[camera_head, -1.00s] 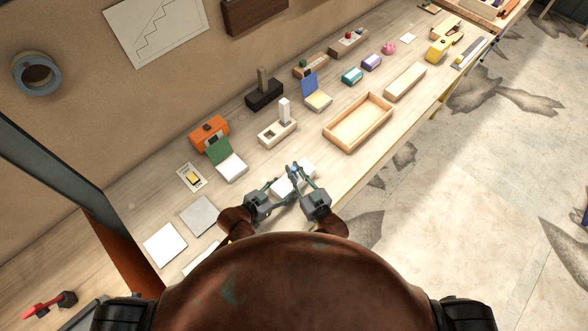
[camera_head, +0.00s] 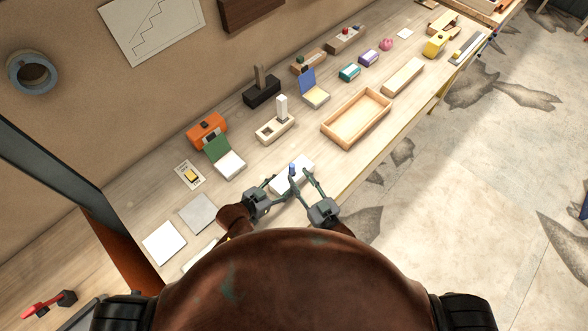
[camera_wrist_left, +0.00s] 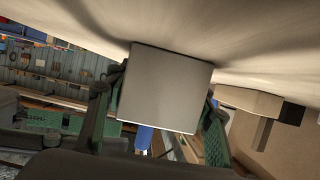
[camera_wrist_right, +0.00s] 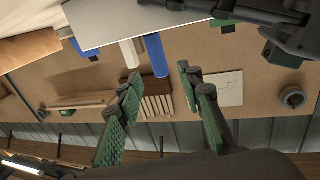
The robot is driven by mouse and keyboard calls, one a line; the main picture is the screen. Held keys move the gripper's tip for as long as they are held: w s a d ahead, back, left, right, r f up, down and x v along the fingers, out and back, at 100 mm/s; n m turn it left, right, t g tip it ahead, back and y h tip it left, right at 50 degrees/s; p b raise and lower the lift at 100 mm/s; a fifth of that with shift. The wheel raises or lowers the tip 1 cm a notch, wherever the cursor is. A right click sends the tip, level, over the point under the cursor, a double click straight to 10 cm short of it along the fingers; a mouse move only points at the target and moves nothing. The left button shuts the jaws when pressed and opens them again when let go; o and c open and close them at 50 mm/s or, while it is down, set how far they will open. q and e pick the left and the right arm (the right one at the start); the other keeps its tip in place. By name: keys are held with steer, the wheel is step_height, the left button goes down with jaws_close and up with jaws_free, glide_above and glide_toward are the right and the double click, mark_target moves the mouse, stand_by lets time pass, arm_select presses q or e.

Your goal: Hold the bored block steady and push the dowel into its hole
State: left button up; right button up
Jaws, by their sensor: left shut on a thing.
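The white block (camera_head: 281,184) is held by my left gripper (camera_head: 276,188) over the near part of the bench. In the left wrist view the block (camera_wrist_left: 165,88) sits between the two green-padded fingers (camera_wrist_left: 160,120). The blue dowel (camera_head: 292,169) stands at the block; in the right wrist view the dowel (camera_wrist_right: 156,55) sticks out from the block's edge (camera_wrist_right: 125,20). Its inner end is hidden, so depth in the hole cannot be told. My right gripper (camera_head: 302,176) is open; its fingers (camera_wrist_right: 158,78) are spread, apart from the dowel, on either side of its line.
An open wooden tray (camera_head: 325,127) lies right of the block. A beige block with a white post (camera_head: 275,128), a green-lidded box (camera_head: 228,163) and an orange box (camera_head: 207,130) stand behind. Flat squares (camera_head: 164,243) lie left. The bench's front edge is close on the right.

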mark_target(275, 190)
steer(key=v, duration=0.6)
steer(key=shift+s, duration=0.25)
steer(key=shift+d, duration=0.1)
arm_select(q)
steer(key=o, duration=1.5)
steer(key=shift+o, duration=0.4)
steer(key=o, duration=0.4)
steer(key=shift+o, duration=0.2)
steer(key=shift+s+a, duration=0.1)
steer(key=shift+v, duration=2.4)
